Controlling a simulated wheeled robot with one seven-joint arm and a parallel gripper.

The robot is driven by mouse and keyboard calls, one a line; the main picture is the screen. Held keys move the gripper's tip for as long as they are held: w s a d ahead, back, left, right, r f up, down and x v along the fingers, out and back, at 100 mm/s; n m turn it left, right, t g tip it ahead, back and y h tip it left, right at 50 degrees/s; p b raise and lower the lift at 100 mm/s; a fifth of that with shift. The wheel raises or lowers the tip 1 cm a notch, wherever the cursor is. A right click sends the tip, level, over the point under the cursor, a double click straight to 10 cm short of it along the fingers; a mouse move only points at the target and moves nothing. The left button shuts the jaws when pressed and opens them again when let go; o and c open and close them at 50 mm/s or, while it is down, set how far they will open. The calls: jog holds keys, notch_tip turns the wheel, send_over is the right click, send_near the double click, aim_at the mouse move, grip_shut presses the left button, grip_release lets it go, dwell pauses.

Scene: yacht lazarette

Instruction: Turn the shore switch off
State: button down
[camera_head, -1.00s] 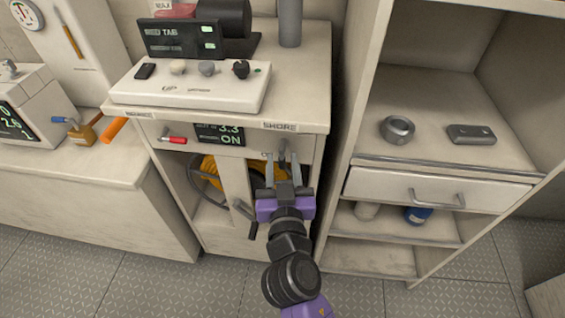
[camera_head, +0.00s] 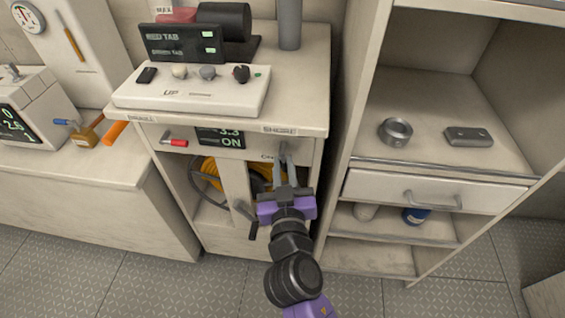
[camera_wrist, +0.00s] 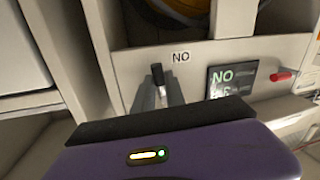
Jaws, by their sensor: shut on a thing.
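The shore switch is a small lever (camera_head: 283,148) on the front panel under the "SHORE" label (camera_head: 280,130). In the wrist view its dark-tipped lever (camera_wrist: 157,74) stands between my fingers. My gripper (camera_head: 287,160) is shut on the lever, its fingers reaching up to the panel from below. A label reading "ON", upside down in the wrist view (camera_wrist: 181,57), sits beside the lever. The panel display (camera_head: 222,138) reads "ON" and also shows in the wrist view (camera_wrist: 231,80). My fingers partly hide the lever, so its exact tilt is unclear.
A red-handled lever (camera_head: 174,142) is on the same panel, left of the display. A shelf unit with a drawer (camera_head: 430,190) stands close on the right.

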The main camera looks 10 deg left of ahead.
jog(key=n+p, duration=0.2)
jog(key=d+r+n+p, duration=0.1)
jog(key=n+p, duration=0.1)
jog(key=shift+g, duration=0.4)
jog(key=n+p, duration=0.2)
jog(key=n+h+p, duration=0.1)
jog(key=shift+d+r, duration=0.3)
jog(key=n+p, duration=0.2)
jog(key=n+h+p, duration=0.1)
jog(key=n, duration=0.1)
jog(key=shift+s+d+r+g, duration=0.1)
jog(key=shift+d+r+g, duration=0.15)
jog(key=shift+r+g, duration=0.15)
jog(key=shift+r+n+h+p, duration=0.2)
jog(key=shift+n+h+p, duration=0.15)
jog(key=shift+n+p, duration=0.35)
jog(key=shift+r+n+h+p, duration=0.15)
jog(key=shift+n+h+p, duration=0.2)
jog(key=shift+n, duration=0.55)
jog(key=c, duration=1.4)
grip_release()
